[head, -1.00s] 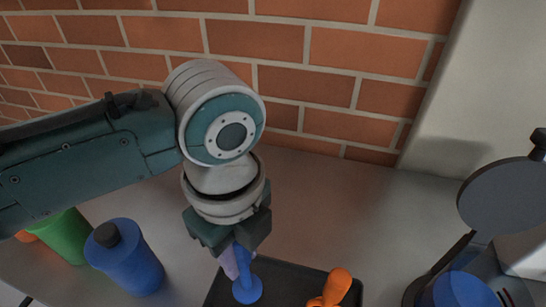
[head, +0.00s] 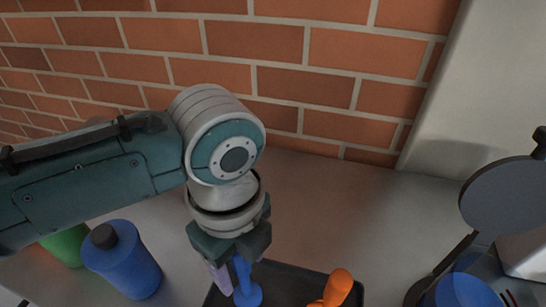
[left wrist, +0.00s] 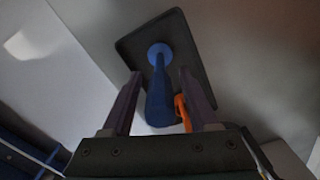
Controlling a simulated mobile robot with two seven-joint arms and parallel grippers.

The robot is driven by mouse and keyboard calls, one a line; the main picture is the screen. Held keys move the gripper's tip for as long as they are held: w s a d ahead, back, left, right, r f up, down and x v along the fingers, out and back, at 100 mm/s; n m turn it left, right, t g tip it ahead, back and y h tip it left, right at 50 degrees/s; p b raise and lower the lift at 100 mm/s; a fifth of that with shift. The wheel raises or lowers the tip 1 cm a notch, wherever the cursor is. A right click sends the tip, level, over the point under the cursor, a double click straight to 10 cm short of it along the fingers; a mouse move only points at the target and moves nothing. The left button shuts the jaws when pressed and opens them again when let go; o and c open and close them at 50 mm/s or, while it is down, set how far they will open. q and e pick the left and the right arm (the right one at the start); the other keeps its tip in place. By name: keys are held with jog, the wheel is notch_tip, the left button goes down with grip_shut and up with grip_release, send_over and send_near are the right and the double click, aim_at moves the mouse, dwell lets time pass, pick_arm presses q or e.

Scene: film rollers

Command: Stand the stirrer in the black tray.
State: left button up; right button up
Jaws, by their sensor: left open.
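The blue stirrer (head: 246,289), a handle with a round disc at its lower end, stands about upright with its disc over the black tray (head: 293,277). In the left wrist view the stirrer (left wrist: 159,98) runs from near the palm to the disc, which appears to rest on the tray (left wrist: 190,50). My left gripper (head: 232,278) is around the handle from above. In the left wrist view its purple fingers (left wrist: 161,80) are open, with a gap on each side of the handle. The handle's top is hidden by the gripper. My right gripper is not in view.
An orange tool (head: 338,288) is in the tray, right of the stirrer. A blue bottle (head: 124,262) with a black cap and a green container (head: 66,246) stand at left. A device with a grey disc (head: 508,198) stands at right. A brick wall is behind.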

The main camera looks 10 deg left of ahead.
pick_arm(q)
notch_tip(320, 180, up, 12)
jog(key=p, duration=0.2)
jog(key=shift+r+p, duration=0.2)
jog(key=shift+p, duration=0.1)
jog(key=shift+s+d+f+n, duration=0.15)
jog(key=shift+s+d+n, duration=0.05)
jog(key=shift+s+n, duration=0.1)
jog(key=s+d+f+n+t+h, duration=0.1)
jog(key=s+f+n+t+h, duration=0.15)
jog(key=s+n, duration=0.55)
jog(key=s+a+r+n+t+y, duration=0.1)
jog(key=s+a+n+y, duration=0.1)
jog(key=a+n, duration=0.8)
jog(key=shift+s+a+r+n, duration=0.2)
jog(key=shift+s+n, duration=0.7)
jog(key=shift+n, duration=0.3)
jog(key=shift+r, duration=0.1)
notch_tip(320, 180, up, 38)
jog(key=p, duration=3.8)
jog(key=shift+r, duration=0.15)
jog(key=shift+d, duration=0.1)
